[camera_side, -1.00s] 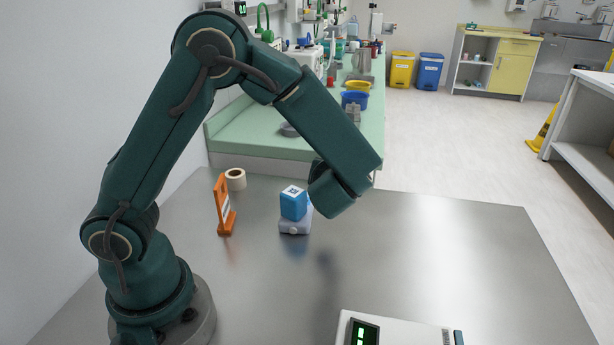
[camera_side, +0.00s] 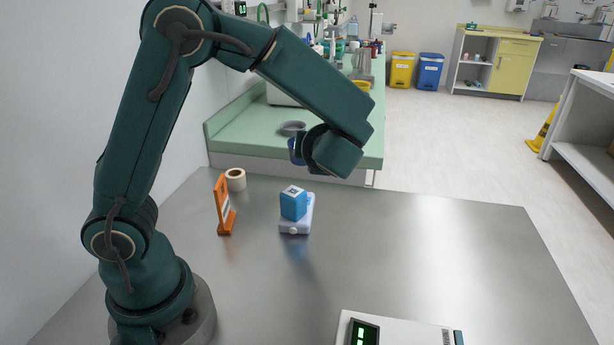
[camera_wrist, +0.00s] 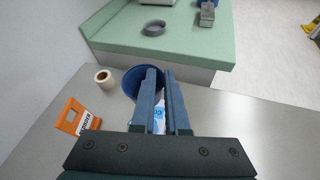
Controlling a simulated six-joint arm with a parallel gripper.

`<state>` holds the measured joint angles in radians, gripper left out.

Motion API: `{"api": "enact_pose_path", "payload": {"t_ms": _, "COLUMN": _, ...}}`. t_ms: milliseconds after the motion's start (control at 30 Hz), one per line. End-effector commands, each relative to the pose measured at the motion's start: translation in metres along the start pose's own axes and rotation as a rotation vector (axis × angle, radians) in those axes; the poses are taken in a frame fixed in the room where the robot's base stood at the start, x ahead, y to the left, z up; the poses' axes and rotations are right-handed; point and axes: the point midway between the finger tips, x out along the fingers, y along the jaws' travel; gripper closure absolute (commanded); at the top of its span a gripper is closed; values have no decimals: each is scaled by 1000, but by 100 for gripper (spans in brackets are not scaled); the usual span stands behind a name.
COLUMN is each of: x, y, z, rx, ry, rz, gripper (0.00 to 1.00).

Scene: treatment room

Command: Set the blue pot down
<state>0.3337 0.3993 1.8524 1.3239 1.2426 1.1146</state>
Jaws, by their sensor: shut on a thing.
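The dark blue pot (camera_wrist: 133,80) is at my fingertips in the wrist view, its rim by the left finger. My gripper (camera_wrist: 158,72) is shut on the pot's wall. In the side view the pot (camera_side: 296,151) hangs at the left of my gripper (camera_side: 306,150), raised above the metal table (camera_side: 430,250). Most of the pot is hidden behind the gripper there. A bright blue box (camera_side: 293,203) with a label rests on a pale blue-white base on the table, apart from the pot.
An orange stand (camera_side: 223,205) and a tape roll (camera_side: 236,179) stand left of the blue box. A device with a green display (camera_side: 364,334) lies at the table's front. The table's right side is clear. The green counter (camera_side: 240,125) behind holds a grey ring (camera_side: 292,128).

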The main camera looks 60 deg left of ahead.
Motion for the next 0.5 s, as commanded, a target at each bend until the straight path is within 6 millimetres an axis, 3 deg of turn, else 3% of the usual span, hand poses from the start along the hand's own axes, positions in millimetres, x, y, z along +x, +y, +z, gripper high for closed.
{"api": "enact_pose_path", "payload": {"t_ms": 267, "x": 11, "y": 38, "z": -30, "rx": -139, "ry": 58, "rz": 337, "gripper": 100}}
{"api": "enact_pose_path", "payload": {"t_ms": 500, "x": 2, "y": 78, "z": -72, "rx": -354, "ry": 140, "rz": 835, "gripper": 100}}
